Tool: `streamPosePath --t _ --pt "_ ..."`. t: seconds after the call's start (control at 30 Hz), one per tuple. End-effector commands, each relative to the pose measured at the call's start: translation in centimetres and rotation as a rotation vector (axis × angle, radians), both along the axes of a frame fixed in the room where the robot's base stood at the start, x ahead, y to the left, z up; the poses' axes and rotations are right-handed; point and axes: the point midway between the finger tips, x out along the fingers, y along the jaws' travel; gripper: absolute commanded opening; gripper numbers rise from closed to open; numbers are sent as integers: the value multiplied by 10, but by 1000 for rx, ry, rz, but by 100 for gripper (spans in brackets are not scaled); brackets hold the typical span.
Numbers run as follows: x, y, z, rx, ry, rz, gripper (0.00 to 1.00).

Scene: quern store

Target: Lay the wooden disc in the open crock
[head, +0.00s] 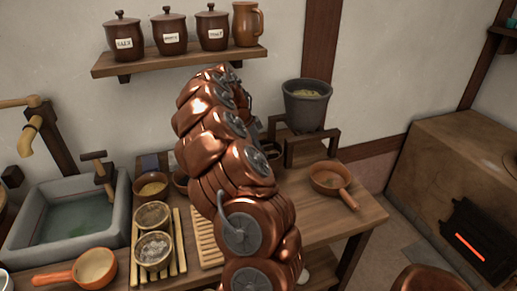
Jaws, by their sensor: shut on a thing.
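My copper-coloured arm rises through the middle of the head view and bends away from me towards the wall. My gripper's jaws are hidden behind the arm links, so I cannot see what is between them. I cannot make out the wooden disc. No open crock shows clearly; the three dark brown crocks on the wall shelf (160,62) all have lids. Part of a small brown vessel (181,181) shows at the arm's left edge, mostly hidden. A grey tub (306,112) with pale contents stands behind the arm to the right.
The tub sits on a wooden stand (332,142). An orange pan (327,180) lies on the counter's right (318,222). A sink (38,240) with water, two tins (152,250) on a slatted rack and another pan (93,268) are at left. A stove (478,242) glows at far right.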

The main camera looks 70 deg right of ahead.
Motion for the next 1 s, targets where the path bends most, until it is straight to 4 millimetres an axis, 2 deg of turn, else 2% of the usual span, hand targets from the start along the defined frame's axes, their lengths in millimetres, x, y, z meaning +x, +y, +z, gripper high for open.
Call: streamPosePath --t 0.3,0.33,0.4,0.73,1.0 --pt "0 0 -5 0 0 1 25" --pt "0 0 -5 0 0 1 64" --pt "0 0 -5 1 1 1 71" --pt "0 0 -4 1 1 0 71" --pt "1 2 11 1 1 1 71"
